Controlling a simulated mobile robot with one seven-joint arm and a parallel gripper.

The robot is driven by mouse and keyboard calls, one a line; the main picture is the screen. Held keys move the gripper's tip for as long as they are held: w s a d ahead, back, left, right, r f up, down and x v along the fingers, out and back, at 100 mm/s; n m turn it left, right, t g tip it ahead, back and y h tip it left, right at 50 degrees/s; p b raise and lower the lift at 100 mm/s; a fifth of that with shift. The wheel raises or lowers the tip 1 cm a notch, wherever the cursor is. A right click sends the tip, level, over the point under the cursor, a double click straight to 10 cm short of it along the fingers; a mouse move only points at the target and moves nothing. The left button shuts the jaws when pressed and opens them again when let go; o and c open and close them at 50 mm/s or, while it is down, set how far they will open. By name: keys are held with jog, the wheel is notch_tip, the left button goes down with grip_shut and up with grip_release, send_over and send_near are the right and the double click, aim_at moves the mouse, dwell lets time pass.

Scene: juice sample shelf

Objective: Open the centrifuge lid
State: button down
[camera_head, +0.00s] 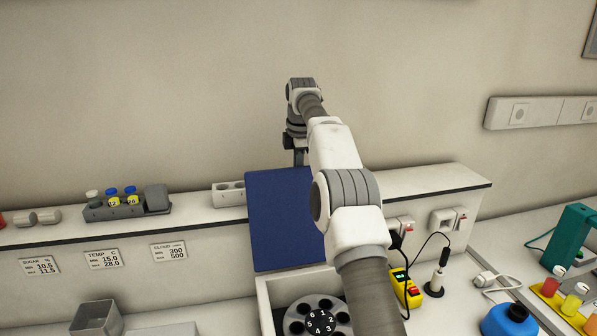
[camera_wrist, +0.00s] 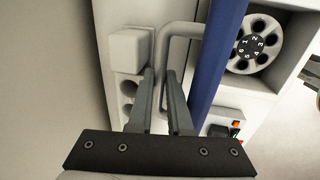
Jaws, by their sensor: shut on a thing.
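The centrifuge (camera_head: 264,300) stands on the bench with its numbered rotor (camera_head: 318,320) exposed. Its blue lid (camera_head: 280,215) is raised and stands steeply up behind the rotor. The lid also shows edge-on in the wrist view (camera_wrist: 218,65). My gripper (camera_head: 299,158) is at the lid's top edge in the head view, partly hidden by my arm. In the wrist view my gripper's fingers (camera_wrist: 160,78) are shut on the grey bar handle (camera_wrist: 163,45) on the lid's outer side. The rotor shows there to the right of the lid (camera_wrist: 250,45).
A wall shelf (camera_head: 195,228) runs behind the lid, bearing a vial rack (camera_head: 125,210) and an empty holder (camera_head: 228,194). The wall above is bare.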

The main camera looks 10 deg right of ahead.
jog(key=shift+w+r, duration=0.2)
jog(key=shift+w, duration=0.1)
jog(key=c, duration=1.2)
grip_release()
jog(key=o, duration=0.4)
jog(key=shift+w+f, duration=0.3)
jog(key=shift+w, duration=0.05)
jog(key=shift+c, duration=0.2)
jog(key=shift+s, duration=0.1)
jog(key=shift+s+f, duration=0.15)
jog(key=shift+f, duration=0.1)
jog(key=shift+s, duration=0.1)
